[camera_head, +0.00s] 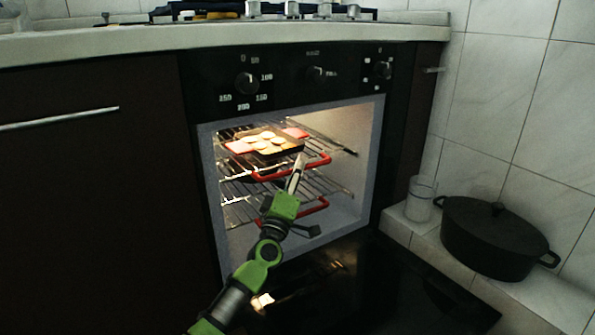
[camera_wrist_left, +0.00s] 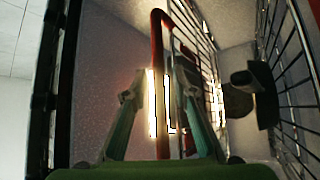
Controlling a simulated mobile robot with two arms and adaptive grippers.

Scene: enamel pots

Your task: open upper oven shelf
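The oven (camera_head: 210,165) is open, with its dark door (camera_head: 370,290) lowered. Inside, the upper wire shelf (camera_head: 340,148) has a red front bar (camera_head: 318,160). My left gripper (camera_head: 299,165) reaches into the oven at this red bar. In the left wrist view, the two fingers (camera_wrist_left: 163,100) converge with the red bar (camera_wrist_left: 157,30) running between them. They look shut on it, though glare blurs the contact. My right gripper is not in view.
A tray of food (camera_head: 268,143) sits on the upper shelf. A lower shelf with a red bar (camera_head: 312,208) is beneath. A black pot (camera_head: 495,240) and a glass (camera_head: 420,198) stand on the ledge at right. The counter (camera_head: 110,42) runs above the oven.

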